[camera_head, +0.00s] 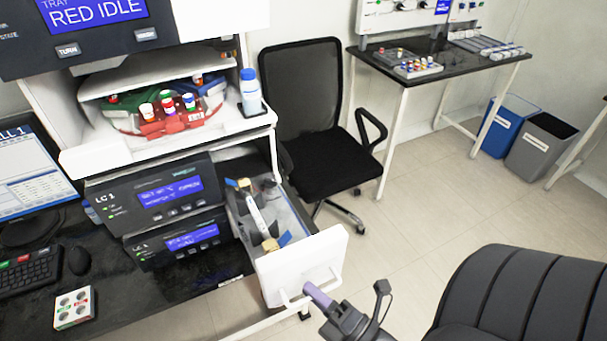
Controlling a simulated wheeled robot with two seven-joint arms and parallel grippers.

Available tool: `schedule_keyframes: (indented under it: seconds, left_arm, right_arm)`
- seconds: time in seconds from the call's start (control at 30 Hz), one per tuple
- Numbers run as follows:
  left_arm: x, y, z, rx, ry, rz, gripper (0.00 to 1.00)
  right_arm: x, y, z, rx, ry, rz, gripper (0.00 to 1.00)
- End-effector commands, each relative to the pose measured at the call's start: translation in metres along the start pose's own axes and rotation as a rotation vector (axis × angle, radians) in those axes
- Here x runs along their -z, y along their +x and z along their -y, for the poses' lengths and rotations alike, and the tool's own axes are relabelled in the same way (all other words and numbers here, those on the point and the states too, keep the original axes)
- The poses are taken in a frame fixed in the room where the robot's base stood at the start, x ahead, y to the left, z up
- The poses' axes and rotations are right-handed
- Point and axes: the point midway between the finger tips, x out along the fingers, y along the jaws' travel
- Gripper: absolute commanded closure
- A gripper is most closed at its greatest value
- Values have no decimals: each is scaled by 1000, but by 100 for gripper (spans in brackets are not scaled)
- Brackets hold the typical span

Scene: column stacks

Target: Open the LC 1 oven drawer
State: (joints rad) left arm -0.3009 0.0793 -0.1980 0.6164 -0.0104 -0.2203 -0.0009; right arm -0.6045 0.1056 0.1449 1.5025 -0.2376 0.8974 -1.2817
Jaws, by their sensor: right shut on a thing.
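The LC 1 stack (105,198) stands on the left bench with blue display screens. Its oven drawer (298,262) is pulled out to the right, with a white front panel and a white bar handle. Inside the drawer, a column with white, tan and blue parts (257,216) shows. My right gripper (318,295) is at the lower middle, its purple fingertips shut on the drawer handle (333,280). The gripper hides part of the handle. My left gripper is not in view.
An office chair (335,140) stands behind the drawer. Another dark chair (530,300) fills the lower right. A white shelf with a vial carousel (165,118) and a blue-capped bottle (250,95) is above the stack. Open floor lies right of the drawer.

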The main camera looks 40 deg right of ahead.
Motion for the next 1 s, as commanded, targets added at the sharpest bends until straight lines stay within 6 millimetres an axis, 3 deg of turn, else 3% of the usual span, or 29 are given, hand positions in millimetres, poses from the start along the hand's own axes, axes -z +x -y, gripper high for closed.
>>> schedule_keyframes:
  seconds: [0.23,0.7,0.73,0.87,1.0]
  left_arm:
    - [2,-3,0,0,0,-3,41]
    - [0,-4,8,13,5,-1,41]
    - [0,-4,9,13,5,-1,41]
    - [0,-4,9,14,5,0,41]
    - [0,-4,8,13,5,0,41]
  right_arm:
    - [8,-19,-4,2,-1,0,100]
    - [9,-22,-4,2,-1,0,100]
    - [9,-22,-4,2,-1,0,83]
    - [9,-22,-4,1,-1,0,55]
    - [9,-22,-4,1,-1,0,52]
